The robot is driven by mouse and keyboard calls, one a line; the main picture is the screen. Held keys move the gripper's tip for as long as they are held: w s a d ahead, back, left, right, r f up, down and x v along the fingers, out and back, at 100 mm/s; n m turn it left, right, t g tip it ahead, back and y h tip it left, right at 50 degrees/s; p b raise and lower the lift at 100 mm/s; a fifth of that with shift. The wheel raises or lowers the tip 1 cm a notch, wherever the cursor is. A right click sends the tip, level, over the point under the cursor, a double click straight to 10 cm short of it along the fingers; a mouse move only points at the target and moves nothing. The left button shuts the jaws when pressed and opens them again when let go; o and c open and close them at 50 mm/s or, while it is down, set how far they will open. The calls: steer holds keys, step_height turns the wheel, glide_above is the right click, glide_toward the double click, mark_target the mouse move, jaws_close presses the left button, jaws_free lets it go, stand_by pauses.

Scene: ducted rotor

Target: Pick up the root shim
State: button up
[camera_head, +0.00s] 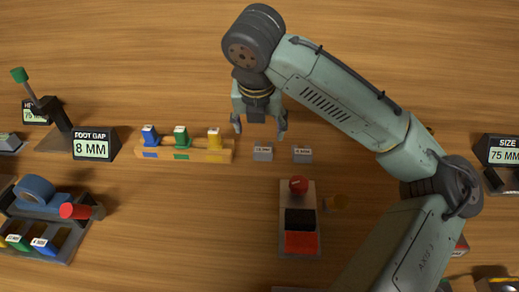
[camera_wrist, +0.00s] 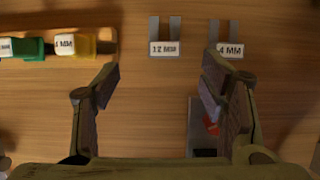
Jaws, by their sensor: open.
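No piece in view reads as "root shim". Two grey forked blocks lie on the table: the left one (camera_head: 263,153), labelled 12 MM in the wrist view (camera_wrist: 164,48), and the right one (camera_head: 302,155), whose label ends in 4 MM (camera_wrist: 231,50). A wooden rack (camera_head: 185,155) holds a blue piece (camera_head: 150,136), a green piece (camera_head: 181,136) and a yellow piece (camera_head: 214,138) upright. My gripper (camera_head: 260,130) is open and empty above the table near the grey blocks. In the wrist view, its right finger partly covers the right block; the left block shows between the fingers.
A panel with a red knob (camera_head: 298,185) and black and red pads stands in front of the grey blocks. A FOOT GAP 8 MM display (camera_head: 93,145) is left of the rack. A tray (camera_head: 42,250) with blue tape stands front left. The table behind the blocks is clear.

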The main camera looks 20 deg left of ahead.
steer(key=b, duration=0.4)
glide_above(263, 148)
steer(key=s, duration=0.2)
step_height(263, 148, down, 5)
steer(key=shift+s+f, duration=0.1)
steer(key=shift+f, duration=0.05)
steer(key=b+x, duration=0.4)
steer(key=shift+d+f, duration=0.15)
steer(key=shift+d, duration=0.1)
steer(key=shift+w+a+f+b, duration=0.1)
steer(key=shift+w+f+b, duration=0.15)
steer(key=shift+f+b, duration=0.1)
steer(key=shift+r, duration=0.1)
steer(key=shift+c, duration=0.5)
steer(key=c, duration=1.1)
steer(key=shift+c, duration=0.2)
